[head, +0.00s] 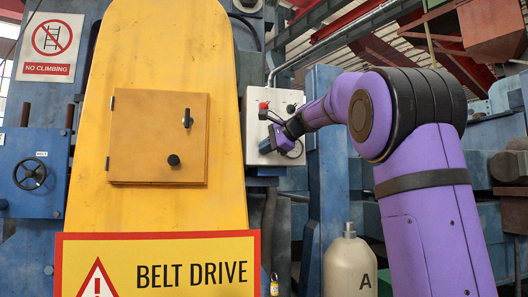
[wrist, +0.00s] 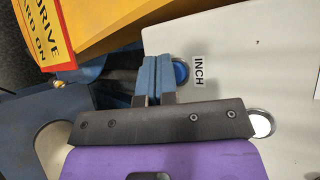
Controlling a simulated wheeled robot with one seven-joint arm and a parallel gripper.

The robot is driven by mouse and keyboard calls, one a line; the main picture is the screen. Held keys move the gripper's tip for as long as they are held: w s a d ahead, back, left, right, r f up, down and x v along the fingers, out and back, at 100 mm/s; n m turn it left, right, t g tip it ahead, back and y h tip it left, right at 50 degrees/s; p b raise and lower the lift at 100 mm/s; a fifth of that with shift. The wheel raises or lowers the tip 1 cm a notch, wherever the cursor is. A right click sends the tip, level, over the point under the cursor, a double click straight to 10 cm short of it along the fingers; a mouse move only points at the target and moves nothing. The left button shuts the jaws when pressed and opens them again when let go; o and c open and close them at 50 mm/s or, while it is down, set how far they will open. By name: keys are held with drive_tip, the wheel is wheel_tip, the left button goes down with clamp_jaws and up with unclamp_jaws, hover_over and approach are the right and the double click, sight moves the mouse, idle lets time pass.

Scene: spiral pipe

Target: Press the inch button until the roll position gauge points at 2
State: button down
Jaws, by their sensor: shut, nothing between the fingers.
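The inch button (wrist: 181,72) is a blue round button with a metal ring on a pale panel in the wrist view, beside a label (wrist: 198,72) reading INCH. My gripper (wrist: 156,62) is shut and empty; its blue fingertips lie just left of the button and overlap its left edge in the picture. I cannot tell whether they touch it. In the head view my gripper (head: 274,136) is in front of the pale control box (head: 256,129) and hides its lower part, with the inch button.
The control box also bears a red button (head: 263,105) and a black knob (head: 291,108). A white round button (wrist: 262,123) shows in the wrist view. The yellow belt drive guard (head: 221,70) stands left of the box. A pale cylinder (head: 349,266) marked A stands below right.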

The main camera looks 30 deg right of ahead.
drive_tip(key=shift+s+a, duration=0.2)
drive_tip(key=shift+s, duration=0.35)
drive_tip(key=shift+s+a, duration=0.3)
drive_tip(key=shift+s, duration=0.5)
drive_tip(key=shift+s+a, duration=0.25)
drive_tip(key=shift+s, duration=0.5)
drive_tip(key=shift+s+a, duration=0.3)
drive_tip(key=shift+s, duration=0.5)
idle(1.2)
drive_tip(key=shift+s+a, duration=0.35)
drive_tip(key=shift+s, duration=0.55)
drive_tip(key=shift+s+a, duration=0.3)
drive_tip(key=shift+s, duration=0.6)
drive_tip(key=shift+w, duration=0.1)
drive_tip(key=w+d, duration=0.3)
drive_tip(key=w, duration=0.5)
